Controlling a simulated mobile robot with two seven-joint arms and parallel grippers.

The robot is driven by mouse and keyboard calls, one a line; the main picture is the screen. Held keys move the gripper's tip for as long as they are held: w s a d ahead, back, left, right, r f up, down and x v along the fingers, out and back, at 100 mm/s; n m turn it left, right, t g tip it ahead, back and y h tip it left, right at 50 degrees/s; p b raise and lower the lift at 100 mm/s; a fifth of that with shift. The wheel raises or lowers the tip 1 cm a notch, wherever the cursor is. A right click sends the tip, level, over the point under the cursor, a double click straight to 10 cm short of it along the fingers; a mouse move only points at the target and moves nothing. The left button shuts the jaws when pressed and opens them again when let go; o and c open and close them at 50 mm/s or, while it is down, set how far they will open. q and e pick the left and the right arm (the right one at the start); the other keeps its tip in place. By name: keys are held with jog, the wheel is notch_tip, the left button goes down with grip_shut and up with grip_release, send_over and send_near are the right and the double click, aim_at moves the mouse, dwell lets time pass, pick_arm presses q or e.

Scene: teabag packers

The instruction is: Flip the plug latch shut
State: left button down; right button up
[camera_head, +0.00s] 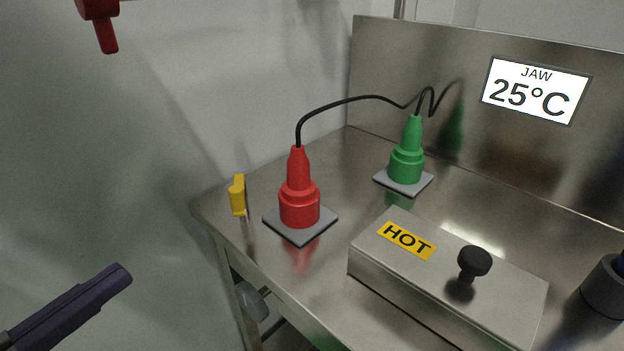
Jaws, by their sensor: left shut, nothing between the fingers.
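A red plug (299,193) stands upright on a grey square base (301,236) near the table's left edge, with a black cable rising from its top. A small yellow latch (237,195) stands upright just left of the red plug, apart from it, at the table edge. A green plug (407,154) stands upright on its own grey base (385,181) farther back. My left gripper (122,274) is at the lower left, dark purple, shut and empty, well short of the yellow latch. My right gripper is not in view.
A metal box marked HOT (365,262) with a black knob (474,261) sits at the table's front right. A panel reading JAW 25°C (535,90) is on the back wall. A red handle (106,35) hangs at the upper left. A dark cylinder (603,290) stands at the right edge.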

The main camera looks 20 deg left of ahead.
pick_arm(q)
jog(key=shift+d+f, duration=0.1)
dwell(0.3)
send_near(232, 199)
jog(key=x, duration=0.7)
dwell(0.4)
